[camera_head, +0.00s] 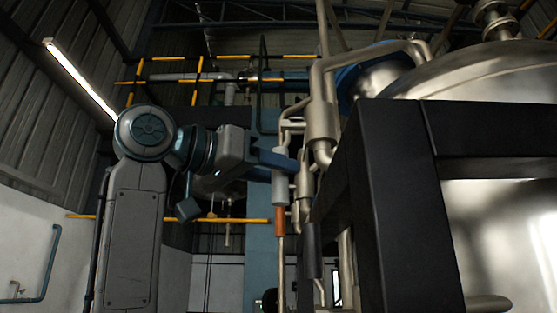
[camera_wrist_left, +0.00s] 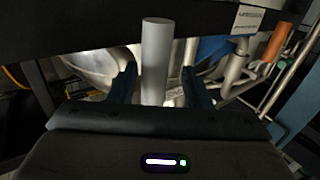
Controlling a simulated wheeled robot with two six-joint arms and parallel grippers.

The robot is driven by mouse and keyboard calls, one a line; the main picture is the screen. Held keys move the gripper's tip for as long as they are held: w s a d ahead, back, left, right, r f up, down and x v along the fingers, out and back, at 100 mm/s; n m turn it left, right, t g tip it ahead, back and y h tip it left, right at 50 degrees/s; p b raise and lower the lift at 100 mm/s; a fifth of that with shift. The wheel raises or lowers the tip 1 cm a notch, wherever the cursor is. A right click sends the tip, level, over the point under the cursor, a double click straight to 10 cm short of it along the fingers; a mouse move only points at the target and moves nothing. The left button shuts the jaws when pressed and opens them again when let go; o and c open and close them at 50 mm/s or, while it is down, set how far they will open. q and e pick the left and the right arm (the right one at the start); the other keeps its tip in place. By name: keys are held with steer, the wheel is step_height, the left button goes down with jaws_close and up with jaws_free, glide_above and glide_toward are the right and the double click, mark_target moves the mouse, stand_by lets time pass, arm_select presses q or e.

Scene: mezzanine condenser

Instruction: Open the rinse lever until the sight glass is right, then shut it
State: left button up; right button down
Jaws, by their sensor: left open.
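My left gripper (camera_head: 287,160) reaches in from the left towards the pipework and is open. In the left wrist view its two blue fingers (camera_wrist_left: 162,85) stand apart, one on each side of a plain grey cylinder (camera_wrist_left: 154,55) that looks like a lever grip. A gap shows on the right of the cylinder. In the head view this grey cylinder (camera_head: 280,189) hangs upright just below the fingers. A copper-orange cylinder (camera_head: 279,222) sits below it on the pipe and also shows in the left wrist view (camera_wrist_left: 277,42). I cannot make out a sight glass. My right gripper is out of view.
A thick black frame (camera_head: 395,180) stands close on the right, before a large shiny steel vessel (camera_head: 490,75). Bent steel pipes (camera_head: 322,115) run beside the gripper. A dark grey cylinder (camera_head: 312,250) hangs lower right. Yellow rails (camera_head: 200,80) are behind.

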arm_select(q)
steer(key=shift+w+d+r, duration=0.15)
steer(key=shift+d, duration=0.65)
steer(key=shift+a, duration=0.2)
steer(key=c, duration=0.3)
jaws_close()
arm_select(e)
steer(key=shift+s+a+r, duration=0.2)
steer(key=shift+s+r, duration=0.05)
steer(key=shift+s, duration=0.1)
